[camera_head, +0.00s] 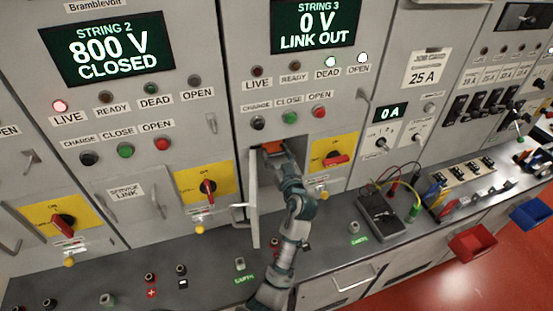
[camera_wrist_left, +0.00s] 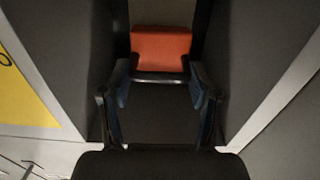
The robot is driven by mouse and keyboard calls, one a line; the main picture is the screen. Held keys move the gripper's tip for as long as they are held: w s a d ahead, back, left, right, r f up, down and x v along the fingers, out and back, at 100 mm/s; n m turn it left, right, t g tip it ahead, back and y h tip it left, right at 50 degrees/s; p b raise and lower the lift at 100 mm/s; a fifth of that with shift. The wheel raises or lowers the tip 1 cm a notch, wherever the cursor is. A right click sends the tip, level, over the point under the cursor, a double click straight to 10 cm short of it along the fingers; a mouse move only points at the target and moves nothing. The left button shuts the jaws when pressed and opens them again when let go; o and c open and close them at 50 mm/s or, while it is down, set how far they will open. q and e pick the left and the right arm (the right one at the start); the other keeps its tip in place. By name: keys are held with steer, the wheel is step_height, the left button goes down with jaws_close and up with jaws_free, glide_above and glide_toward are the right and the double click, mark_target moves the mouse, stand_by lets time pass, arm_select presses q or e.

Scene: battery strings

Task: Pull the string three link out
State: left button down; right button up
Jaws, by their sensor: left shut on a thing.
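The string three link is an orange-red block (camera_head: 271,147) inside an open compartment under the String 3 panel. In the left wrist view the orange block (camera_wrist_left: 161,48) sits just past my fingertips, between dark compartment walls. My left gripper (camera_head: 274,156) reaches into the compartment and is shut on the link; its fingers also show in the left wrist view (camera_wrist_left: 160,85). The String 3 display (camera_head: 317,25) reads "0 V LINK OUT". The compartment door (camera_head: 254,200) stands open to the left of my arm. My right gripper is not in view.
Yellow plates with red rotary handles (camera_head: 207,187) (camera_head: 336,158) flank the compartment. A grey counter (camera_head: 215,270) runs below, with several terminals. A meter with leads (camera_head: 380,215) lies right of my arm. Red (camera_head: 472,243) and blue (camera_head: 530,213) bins are at the right.

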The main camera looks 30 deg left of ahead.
arm_select(q)
steer(key=shift+d+r, duration=0.1)
steer(key=shift+d, duration=0.2)
steer(key=c, duration=0.5)
jaws_free()
steer(key=shift+c, duration=0.2)
steer(key=o, duration=0.3)
steer(key=shift+s+r, duration=0.15)
steer(key=shift+s, duration=0.1)
steer(key=shift+s+r, duration=0.1)
steer(key=shift+s, duration=0.05)
steer(key=shift+d, duration=0.35)
steer(key=shift+d+f, duration=0.2)
steer(key=shift+d, duration=0.1)
steer(key=v, duration=0.7)
steer(key=shift+r, duration=0.1)
